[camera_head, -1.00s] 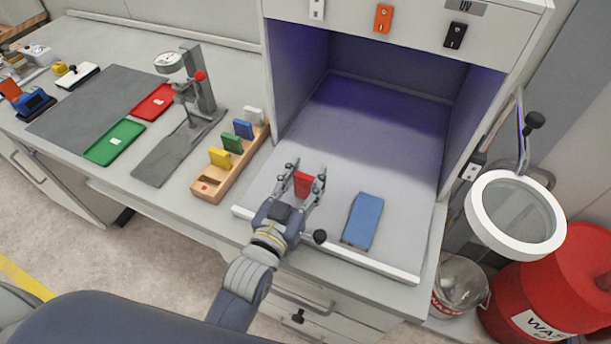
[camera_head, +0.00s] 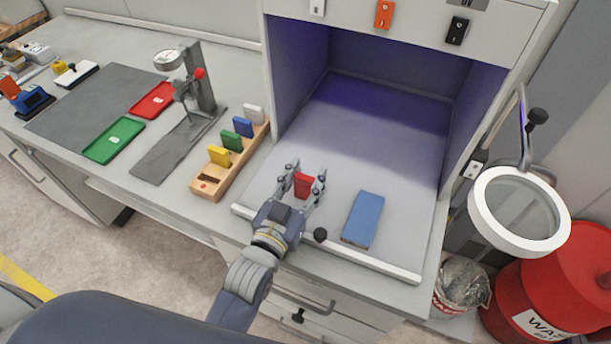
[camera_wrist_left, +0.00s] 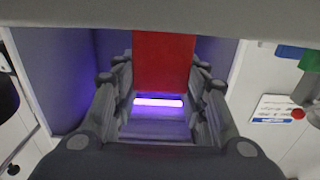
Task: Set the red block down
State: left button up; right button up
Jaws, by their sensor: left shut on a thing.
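The red block (camera_head: 303,184) is a small upright piece between the fingertips of my left gripper (camera_head: 305,186). The gripper is shut on it, over the front left part of the grey floor (camera_head: 375,130) of the UV booth. I cannot tell whether the block touches the floor. In the left wrist view the red block (camera_wrist_left: 164,62) fills the space between the two fingers (camera_wrist_left: 160,95). My right gripper is not in view.
A blue slab (camera_head: 363,219) lies on the booth floor to the right. A wooden rack (camera_head: 208,190) with several coloured blocks stands left, beyond the booth wall. A raised white lip (camera_head: 340,249) edges the front. A ring magnifier (camera_head: 517,212) hangs at right.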

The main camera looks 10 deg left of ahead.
pick_arm(q)
jog(key=shift+f, duration=0.3)
jog(key=shift+s+f+b, duration=0.25)
jog(key=shift+f+b, duration=0.05)
jog(key=shift+f, duration=0.25)
jog(key=o, duration=1.2)
jog(key=shift+s+f, duration=0.25)
jog(key=shift+s, duration=0.3)
jog(key=s, duration=0.3)
jog(key=s+a+r, duration=0.1)
jog(key=s, duration=0.3)
jog(key=s+a+r, duration=0.1)
jog(key=s, duration=0.2)
jog(key=shift+s+a+r, duration=0.1)
jog(key=shift+s+a, duration=0.1)
